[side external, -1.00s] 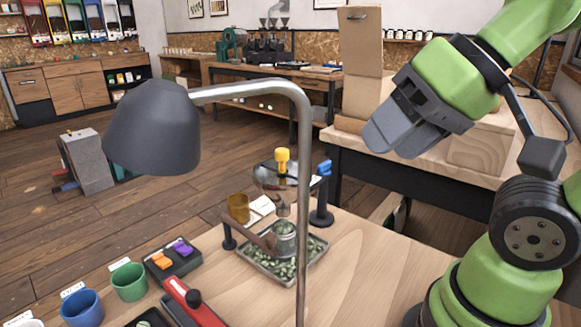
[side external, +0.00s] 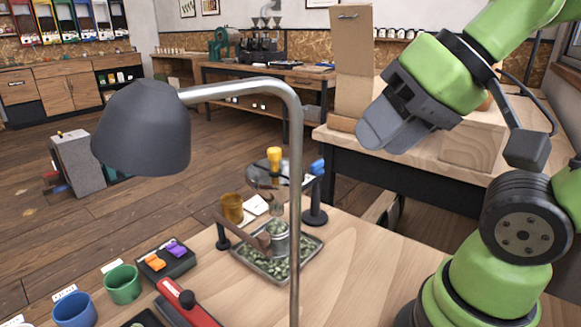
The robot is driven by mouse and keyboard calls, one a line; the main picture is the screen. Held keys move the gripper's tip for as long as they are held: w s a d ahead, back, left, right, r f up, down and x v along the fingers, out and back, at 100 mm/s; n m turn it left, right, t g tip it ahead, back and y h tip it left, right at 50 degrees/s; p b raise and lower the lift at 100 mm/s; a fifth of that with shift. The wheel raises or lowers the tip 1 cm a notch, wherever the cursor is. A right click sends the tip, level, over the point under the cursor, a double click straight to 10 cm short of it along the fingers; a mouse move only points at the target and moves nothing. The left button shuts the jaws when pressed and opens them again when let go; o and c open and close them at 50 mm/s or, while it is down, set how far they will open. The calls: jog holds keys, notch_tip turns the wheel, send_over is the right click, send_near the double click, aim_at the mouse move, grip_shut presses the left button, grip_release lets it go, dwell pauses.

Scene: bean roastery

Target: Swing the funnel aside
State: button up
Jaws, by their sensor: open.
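The steel funnel (side external: 262,176) with a yellow knob (side external: 274,155) hangs above the tray on the wooden table. It is partly hidden by the lamp's pole. A black post (side external: 314,200) with a blue knob (side external: 317,167) stands at its right. A small metal cup (side external: 279,246) of green beans sits below the funnel on a bean-filled tray (side external: 312,255). My gripper (side external: 370,138) is open and empty, in the air to the right of and above the funnel, well apart from it.
A grey desk lamp (side external: 142,130) and its curved pole (side external: 297,220) stand in front of the funnel. An amber cup (side external: 232,208), green cup (side external: 122,284), blue cup (side external: 73,310) and red-handled tool (side external: 190,304) lie to the left.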

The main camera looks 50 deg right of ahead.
jog(key=w+d+r+m+g, duration=0.2)
jog(key=w+d+r+m, duration=0.1)
jog(key=w, duration=0.3)
jog(key=m+g+h, duration=0.2)
jog(key=m+g, duration=0.3)
jog(key=m, duration=0.6)
send_over(317, 161)
notch_tip(317, 161, down, 11)
notch_tip(317, 161, down, 9)
jog(key=shift+s+f, duration=0.1)
grip_shut()
